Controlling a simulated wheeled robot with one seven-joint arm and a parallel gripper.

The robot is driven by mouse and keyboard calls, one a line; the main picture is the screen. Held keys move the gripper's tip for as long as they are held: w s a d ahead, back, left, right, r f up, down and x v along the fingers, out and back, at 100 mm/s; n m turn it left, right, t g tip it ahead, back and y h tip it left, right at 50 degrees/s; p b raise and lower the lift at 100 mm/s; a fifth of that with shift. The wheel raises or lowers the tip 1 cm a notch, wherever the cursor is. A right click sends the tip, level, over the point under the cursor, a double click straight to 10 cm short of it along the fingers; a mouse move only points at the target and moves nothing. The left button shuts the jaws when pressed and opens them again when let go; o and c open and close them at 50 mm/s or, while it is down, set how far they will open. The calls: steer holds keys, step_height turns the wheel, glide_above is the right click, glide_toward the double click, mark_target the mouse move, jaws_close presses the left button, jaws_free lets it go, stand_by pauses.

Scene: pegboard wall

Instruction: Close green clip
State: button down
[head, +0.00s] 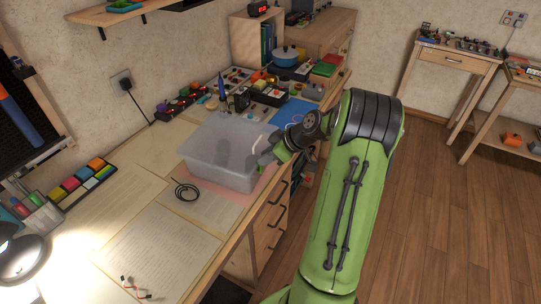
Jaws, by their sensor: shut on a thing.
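A translucent grey plastic tub (222,152) stands on the workbench. My gripper (265,157) is at the tub's right end, close against its wall, with my green arm reaching in from the right. The jaws are small in the picture and partly hidden by my wrist. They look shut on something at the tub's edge. A green patch (283,153) shows there, and I cannot tell whether it is the green clip or part of my wrist. A pale curved handle (259,143) rises beside the jaws.
A black cable coil (186,190) and paper sheets (150,245) lie in front of the tub. Small tools and boxes (265,92) crowd the bench behind it. A lamp (22,258) stands at the lower left. The wooden floor at right is clear.

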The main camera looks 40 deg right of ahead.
steer(key=shift+w+g, duration=0.15)
steer(key=shift+g, duration=0.15)
steer(key=c, duration=1)
jaws_free()
steer(key=shift+r, duration=0.1)
steer(key=p+v, duration=0.4)
steer(key=v, duration=1.1)
steer(key=shift+s+r, duration=0.25)
steer(key=shift+a, duration=0.15)
